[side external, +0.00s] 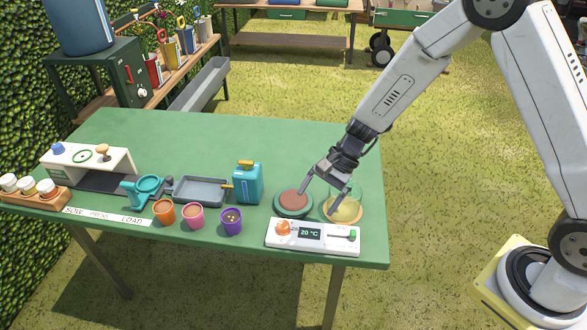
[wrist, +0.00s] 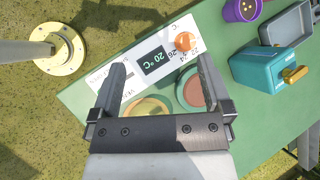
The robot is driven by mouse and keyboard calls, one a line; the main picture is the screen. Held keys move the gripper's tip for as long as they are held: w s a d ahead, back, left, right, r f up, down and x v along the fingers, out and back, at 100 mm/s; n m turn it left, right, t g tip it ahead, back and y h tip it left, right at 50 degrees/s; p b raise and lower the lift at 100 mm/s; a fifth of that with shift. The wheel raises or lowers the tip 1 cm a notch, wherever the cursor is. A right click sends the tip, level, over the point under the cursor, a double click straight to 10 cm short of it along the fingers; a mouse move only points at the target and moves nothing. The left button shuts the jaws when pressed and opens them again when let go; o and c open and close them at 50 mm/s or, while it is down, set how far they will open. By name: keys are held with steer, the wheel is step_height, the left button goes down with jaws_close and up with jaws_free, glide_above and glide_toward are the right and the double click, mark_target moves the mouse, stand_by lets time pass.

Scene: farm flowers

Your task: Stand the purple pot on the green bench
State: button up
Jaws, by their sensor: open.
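The purple pot (side external: 231,221) stands upright on the green bench (side external: 220,140) near its front edge, with dark soil and small light specks inside. It also shows at the top right of the wrist view (wrist: 240,9). My gripper (side external: 322,204) is open, its jaws pointing down over the right part of the bench, well to the right of the purple pot. In the wrist view the open jaws (wrist: 160,72) frame the white control panel (wrist: 160,55), with nothing seen held between them.
An orange pot (side external: 164,214) and a pink pot (side external: 192,216) stand left of the purple pot. Behind are a grey tray (side external: 200,191) and a teal can (side external: 248,184). A brown-topped disc (side external: 293,202) and a yellowish round dish (side external: 342,209) lie by my gripper. The bench's back is clear.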

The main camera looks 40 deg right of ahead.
steer(key=s+d+r+n+t+h, duration=0.2)
steer(key=s+d+r+n+h, duration=0.5)
steer(key=s+d+n, duration=0.3)
steer(key=shift+s+d+r+n, duration=0.3)
steer(key=shift+s+r+n, duration=0.3)
steer(key=shift+s+n, duration=0.85)
